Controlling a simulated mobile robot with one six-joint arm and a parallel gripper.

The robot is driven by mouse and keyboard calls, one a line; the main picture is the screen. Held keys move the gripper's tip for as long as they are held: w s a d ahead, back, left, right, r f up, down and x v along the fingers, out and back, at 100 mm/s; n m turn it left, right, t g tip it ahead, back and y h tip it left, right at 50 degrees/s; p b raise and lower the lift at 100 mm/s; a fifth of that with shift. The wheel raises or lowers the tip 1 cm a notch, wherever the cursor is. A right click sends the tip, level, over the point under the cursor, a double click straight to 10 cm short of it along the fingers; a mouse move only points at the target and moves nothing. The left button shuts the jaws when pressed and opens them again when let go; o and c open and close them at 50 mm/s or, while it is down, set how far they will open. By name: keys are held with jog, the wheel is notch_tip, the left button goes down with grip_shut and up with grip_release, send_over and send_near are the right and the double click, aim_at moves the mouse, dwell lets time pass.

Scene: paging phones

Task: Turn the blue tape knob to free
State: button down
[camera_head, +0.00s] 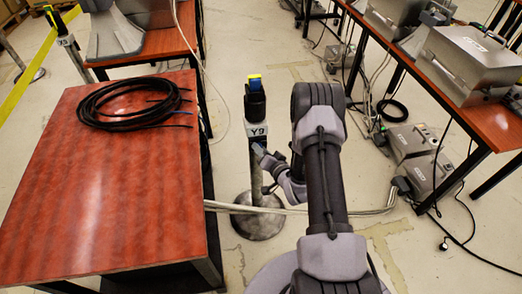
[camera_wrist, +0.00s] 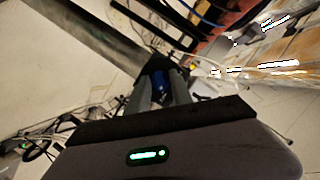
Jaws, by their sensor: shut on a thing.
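A stanchion post (camera_head: 255,170) stands upright to the left of my arm, with a white label reading Y9. Its black head (camera_head: 255,104) has a blue and yellow top. My gripper (camera_head: 259,149) is beside the post, just below the label. In the wrist view, the fingers of my gripper (camera_wrist: 162,91) are shut on a dark blue knob (camera_wrist: 160,80). The fingers cover much of the knob, and its turn position cannot be read. In the head view a small bluish patch shows at the fingertips, too small to tell apart.
A red-topped table (camera_head: 110,200) with a coil of black cable (camera_head: 130,103) stands at the left. Another table (camera_head: 495,122) with metal cases is at the right, with boxes and cables below.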

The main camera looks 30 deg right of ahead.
jog(key=shift+w+a+n+g+h, duration=0.15)
jog(key=shift+n+g+h, duration=0.2)
jog(key=shift+n+h, duration=1.3)
jog(key=shift+s+a+n+g+h, duration=0.15)
jog(key=shift+n+g+h, duration=0.55)
jog(key=shift+n, duration=1.65)
jog(key=shift+w+a+n+g+h, duration=0.1)
jog(key=shift+w+a+n+h, duration=0.1)
jog(key=shift+n+h, duration=1.6)
jog(key=shift+n, duration=0.4)
jog(key=c, duration=1.5)
grip_release()
